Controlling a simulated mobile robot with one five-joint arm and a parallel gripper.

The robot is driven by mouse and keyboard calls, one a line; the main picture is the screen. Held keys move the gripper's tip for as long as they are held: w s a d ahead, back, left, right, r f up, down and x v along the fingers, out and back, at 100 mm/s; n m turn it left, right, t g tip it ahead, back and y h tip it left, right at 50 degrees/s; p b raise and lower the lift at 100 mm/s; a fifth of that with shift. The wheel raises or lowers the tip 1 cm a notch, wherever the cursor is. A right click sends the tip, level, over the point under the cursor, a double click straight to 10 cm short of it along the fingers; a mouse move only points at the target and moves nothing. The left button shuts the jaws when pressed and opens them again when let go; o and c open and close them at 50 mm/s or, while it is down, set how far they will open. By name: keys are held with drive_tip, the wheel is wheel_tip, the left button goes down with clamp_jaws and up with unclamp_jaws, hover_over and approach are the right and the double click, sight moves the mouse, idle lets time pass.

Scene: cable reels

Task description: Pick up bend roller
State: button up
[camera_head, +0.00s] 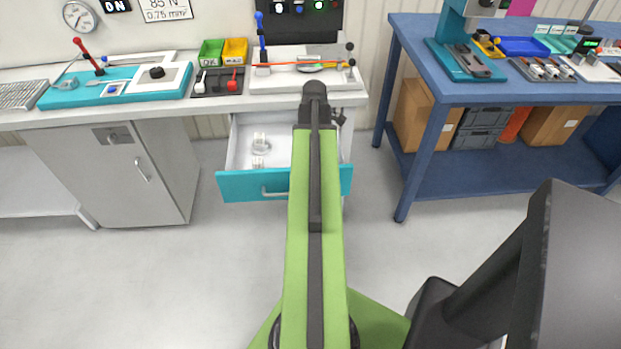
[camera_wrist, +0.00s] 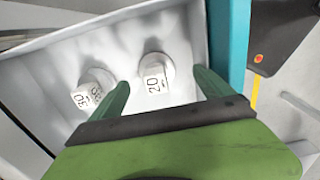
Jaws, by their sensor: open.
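In the wrist view one roller (camera_wrist: 156,78) is marked "20" and lies between my fingertips in the picture. The other roller (camera_wrist: 92,92), with a label reading about "30", is to the left, beside the left finger. Both also show in the head view, one farther back (camera_head: 261,143) and one nearer (camera_head: 258,162). My gripper (camera_wrist: 160,77) is open, its green fingers apart and no roller visibly gripped. In the head view my arm hides it.
The drawer's white wall (camera_wrist: 100,22) runs along the far side in the wrist view. A white bench (camera_head: 225,108) with levers and bins stands above the drawer. A blue workbench (camera_head: 450,95) is at the right. The floor (camera_head: 150,270) in front is clear.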

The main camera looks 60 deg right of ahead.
drive_tip(key=f+b, duration=0.5)
drive_tip(key=shift+w+d+f, duration=0.15)
drive_tip(key=shift+w+f, duration=0.1)
drive_tip(key=shift+w, duration=0.1)
drive_tip(key=shift+r, duration=0.15)
drive_tip(key=c, duration=1.7)
